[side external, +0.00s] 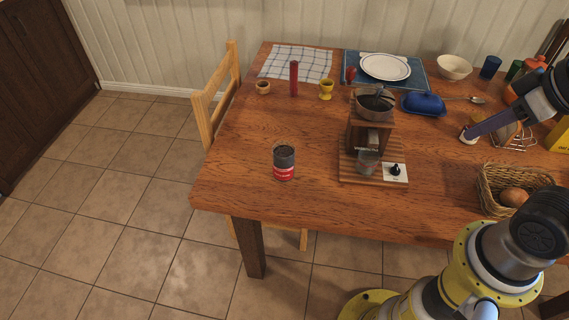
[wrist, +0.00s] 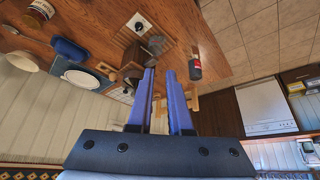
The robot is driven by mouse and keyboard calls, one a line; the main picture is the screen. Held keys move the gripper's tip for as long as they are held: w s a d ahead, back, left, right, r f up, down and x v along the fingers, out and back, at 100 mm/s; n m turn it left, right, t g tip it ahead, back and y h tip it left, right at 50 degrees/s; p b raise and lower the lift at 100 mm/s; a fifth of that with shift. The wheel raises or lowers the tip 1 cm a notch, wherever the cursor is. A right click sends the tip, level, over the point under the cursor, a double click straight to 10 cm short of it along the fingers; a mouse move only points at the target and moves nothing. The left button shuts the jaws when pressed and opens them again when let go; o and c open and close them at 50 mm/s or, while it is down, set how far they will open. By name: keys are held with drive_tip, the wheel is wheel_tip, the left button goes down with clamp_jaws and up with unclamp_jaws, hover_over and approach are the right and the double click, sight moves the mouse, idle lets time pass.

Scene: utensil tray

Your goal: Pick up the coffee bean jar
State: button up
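A dark jar with a red and white label (side external: 284,163), which I take to be the coffee bean jar, stands upright near the table's front left. It also shows in the wrist view (wrist: 195,69), just right of the fingertips and farther off. My gripper (side external: 472,133) is over the right part of the table, far from this jar. In the wrist view its two blue-purple fingers (wrist: 160,72) are apart with nothing held between them. A small jar with a white lower part (side external: 468,138) is partly hidden behind the fingertips in the side view.
A wooden coffee grinder (side external: 357,136) on a board with a glass (side external: 368,162) stands between my gripper and the jar. An egg basket (side external: 490,190), blue butter dish (side external: 424,104), red pepper mill (side external: 294,80) and yellow egg cup (side external: 326,90) are around. Table around the jar is clear.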

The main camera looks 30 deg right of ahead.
drive_tip(key=o, duration=1.2)
drive_tip(key=shift+o, duration=0.2)
